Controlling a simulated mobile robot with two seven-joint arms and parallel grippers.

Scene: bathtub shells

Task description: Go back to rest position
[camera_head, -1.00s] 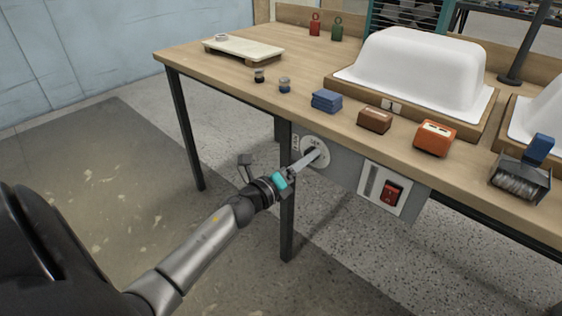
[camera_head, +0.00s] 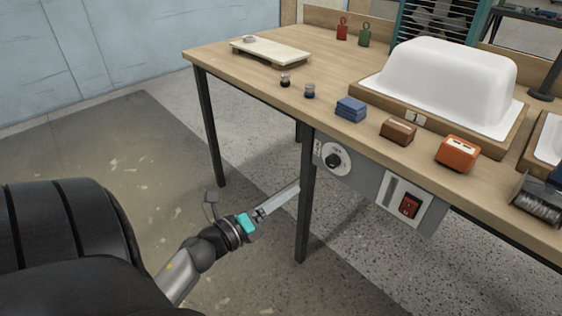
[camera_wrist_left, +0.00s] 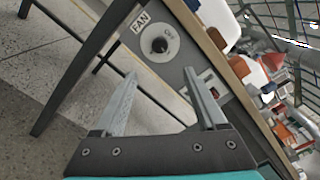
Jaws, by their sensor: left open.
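My left gripper (camera_head: 285,198) is in the lower middle of the head view, left of the table's near leg and apart from the table. In the left wrist view, its two fingers (camera_wrist_left: 160,95) are spread with nothing between them. Beyond the fingers is a round fan dial (camera_wrist_left: 160,45) with a black knob, which also shows under the table edge in the head view (camera_head: 334,158). My right gripper is not in view.
The wooden table (camera_head: 230,75) carries a white tub shell (camera_head: 445,85), blue pads (camera_head: 351,109), a brown block (camera_head: 398,130) and an orange block (camera_head: 457,152). A red switch (camera_head: 409,206) sits on the panel below. The floor (camera_head: 130,150) left of the table is clear.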

